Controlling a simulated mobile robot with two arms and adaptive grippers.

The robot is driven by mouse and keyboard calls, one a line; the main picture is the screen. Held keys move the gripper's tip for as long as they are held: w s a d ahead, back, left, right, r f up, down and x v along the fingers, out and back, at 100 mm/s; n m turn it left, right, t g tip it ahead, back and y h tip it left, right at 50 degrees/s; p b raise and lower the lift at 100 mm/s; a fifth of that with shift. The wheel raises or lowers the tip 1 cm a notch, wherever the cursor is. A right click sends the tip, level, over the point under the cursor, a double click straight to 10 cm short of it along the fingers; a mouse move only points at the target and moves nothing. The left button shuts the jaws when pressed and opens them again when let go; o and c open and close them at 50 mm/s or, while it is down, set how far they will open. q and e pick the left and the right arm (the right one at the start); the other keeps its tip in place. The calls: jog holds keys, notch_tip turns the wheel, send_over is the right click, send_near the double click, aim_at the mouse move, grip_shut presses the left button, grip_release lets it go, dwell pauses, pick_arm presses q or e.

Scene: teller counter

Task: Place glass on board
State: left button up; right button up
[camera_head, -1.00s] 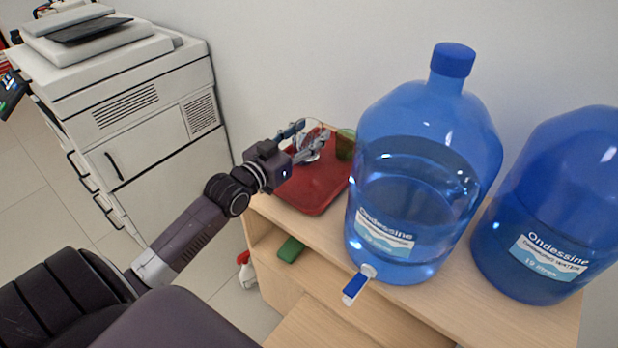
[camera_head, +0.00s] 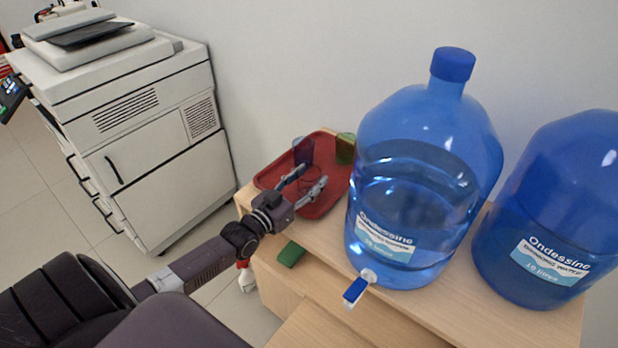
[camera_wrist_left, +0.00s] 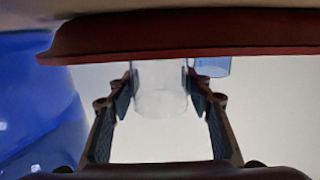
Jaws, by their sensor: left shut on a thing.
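The red tray-like board (camera_head: 262,179) lies on the wooden counter beside the large bottle. My left gripper (camera_head: 312,176) is over the near part of the board, shut on a clear glass. In the left wrist view, the clear glass (camera_wrist_left: 160,92) is between the fingers (camera_wrist_left: 160,85); the board's rim (camera_wrist_left: 130,35) crosses above it. A purple-blue glass (camera_head: 303,150) and a green glass (camera_head: 345,148) stand toward the back of the board. The blue glass also shows in the left wrist view (camera_wrist_left: 213,67). Whether the held glass touches the board cannot be told. My right gripper is not in view.
A large blue water bottle (camera_head: 415,190) with a tap (camera_head: 355,290) stands right of the board, and another bottle (camera_head: 550,215) further right. A green block (camera_head: 291,253) is below the counter top. A printer (camera_head: 150,120) stands left, with a spray bottle (camera_head: 246,278) on the floor.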

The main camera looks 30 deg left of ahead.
pick_arm(q)
jog(key=shift+f, duration=0.15)
jog(key=o, duration=1.3)
jog(key=shift+c, duration=0.2)
